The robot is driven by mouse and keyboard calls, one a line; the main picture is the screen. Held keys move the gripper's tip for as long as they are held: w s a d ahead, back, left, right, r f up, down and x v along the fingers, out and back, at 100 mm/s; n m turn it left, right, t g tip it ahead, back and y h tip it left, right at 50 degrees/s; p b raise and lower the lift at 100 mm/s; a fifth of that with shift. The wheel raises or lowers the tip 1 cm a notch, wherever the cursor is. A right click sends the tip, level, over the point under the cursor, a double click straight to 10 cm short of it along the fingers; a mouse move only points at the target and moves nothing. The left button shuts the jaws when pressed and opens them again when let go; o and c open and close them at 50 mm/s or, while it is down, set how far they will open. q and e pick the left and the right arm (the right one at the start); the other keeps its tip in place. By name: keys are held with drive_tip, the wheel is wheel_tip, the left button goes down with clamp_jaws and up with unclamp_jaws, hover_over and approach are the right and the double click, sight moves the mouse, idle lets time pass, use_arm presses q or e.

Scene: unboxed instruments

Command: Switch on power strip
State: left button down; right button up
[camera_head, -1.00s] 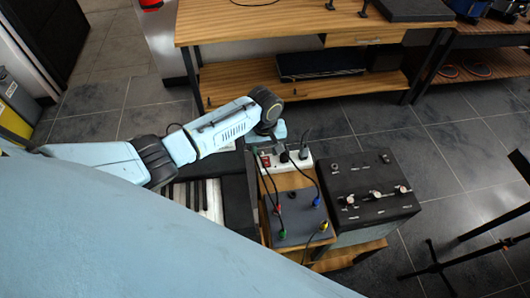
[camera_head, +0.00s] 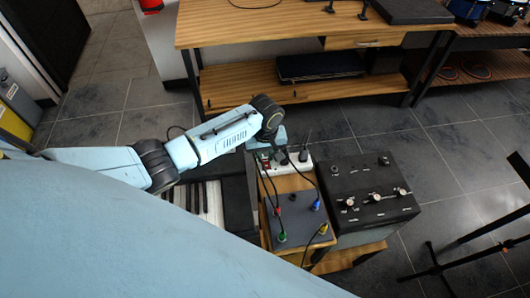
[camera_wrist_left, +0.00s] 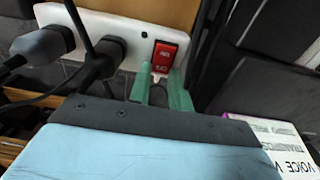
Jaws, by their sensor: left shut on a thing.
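The white power strip (camera_head: 304,167) lies on a wooden surface beside the keyboard, with black plugs and cables in it. In the left wrist view the strip (camera_wrist_left: 120,22) runs across the top, and its red rocker switch (camera_wrist_left: 165,54) is at its right end. My left gripper (camera_wrist_left: 161,74) has its two green fingertips on either side of the switch's lower end, with a narrow gap between them, shut on the strip at the switch. In the head view my left gripper (camera_head: 275,143) is over the strip's left part, its fingertips hard to make out. My right gripper is not in view.
A grey box (camera_head: 299,218) with coloured plugs stands in front of the strip. A black knobbed unit (camera_head: 365,180) is to its right, and a keyboard (camera_head: 207,200) to its left. Black plugs (camera_wrist_left: 45,45) crowd the strip's left side. A wooden bench (camera_head: 290,22) stands behind.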

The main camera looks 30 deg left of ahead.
use_arm(q)
drive_tip(key=p, duration=0.1)
drive_tip(key=t+y+p, duration=0.1)
drive_tip(key=p, duration=0.1)
drive_tip(key=shift+s+d+r, duration=0.15)
drive_tip(key=shift+s+r, duration=0.1)
drive_tip(key=shift+s, duration=0.05)
drive_tip(key=shift+f+t+y+p, duration=0.15)
drive_tip(key=shift+t+y+p, duration=0.15)
drive_tip(key=shift+t+p, duration=0.15)
drive_tip(key=c, duration=1.3)
unclamp_jaws()
drive_tip(key=p+v, duration=0.2)
drive_tip(key=v, duration=1.1)
drive_tip(key=shift+s+d, duration=0.1)
